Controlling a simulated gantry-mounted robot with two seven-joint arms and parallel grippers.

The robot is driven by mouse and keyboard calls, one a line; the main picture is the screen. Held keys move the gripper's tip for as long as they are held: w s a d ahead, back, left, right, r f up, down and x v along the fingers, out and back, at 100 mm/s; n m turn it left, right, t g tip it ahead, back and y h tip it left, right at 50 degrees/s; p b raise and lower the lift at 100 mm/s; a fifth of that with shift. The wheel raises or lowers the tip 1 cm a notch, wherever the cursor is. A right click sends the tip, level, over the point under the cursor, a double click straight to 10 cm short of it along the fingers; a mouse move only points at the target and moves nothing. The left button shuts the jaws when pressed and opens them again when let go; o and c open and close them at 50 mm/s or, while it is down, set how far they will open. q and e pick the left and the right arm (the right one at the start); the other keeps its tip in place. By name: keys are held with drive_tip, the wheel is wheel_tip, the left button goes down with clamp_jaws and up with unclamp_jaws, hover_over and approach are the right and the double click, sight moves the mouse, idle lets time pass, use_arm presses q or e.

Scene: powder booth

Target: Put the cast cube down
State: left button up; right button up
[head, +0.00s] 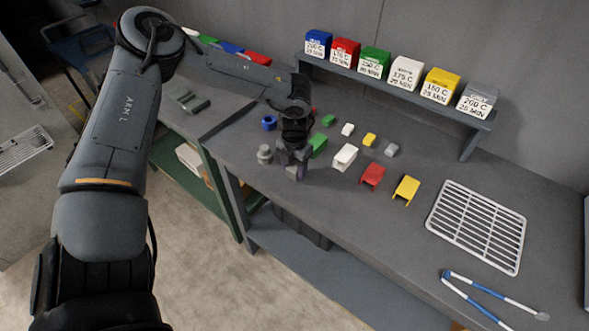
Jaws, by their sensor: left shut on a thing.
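My left gripper (292,164) reaches down over the dark grey bench (400,240), near its left end. It is shut on a small grey piece, which I take to be the cast cube. The fingers hide most of this piece, and I cannot tell whether it touches the bench top. A grey round part (264,154) stands just left of the gripper, and a green block (318,146) is close to its right. My right gripper is not in view.
Small coloured parts lie around, including a white block (344,157), a red piece (372,176) and a yellow piece (406,189). Labelled colour boxes line a raised shelf (400,88). A wire rack (478,226) and blue-handled tongs (485,295) lie right. Bench front-centre is clear.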

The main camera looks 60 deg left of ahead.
sight(295, 167)
use_arm(q)
drive_tip(key=shift+f, duration=0.2)
drive_tip(key=shift+f, duration=0.1)
drive_tip(key=shift+f+b, duration=0.15)
drive_tip(key=shift+b, duration=0.15)
drive_tip(key=o, duration=1.2)
drive_tip(key=shift+r+p, duration=0.3)
drive_tip(key=shift+p, duration=0.05)
wheel_tip(295, 167, up, 12)
drive_tip(key=shift+f+p, duration=0.1)
drive_tip(key=shift+p, duration=0.75)
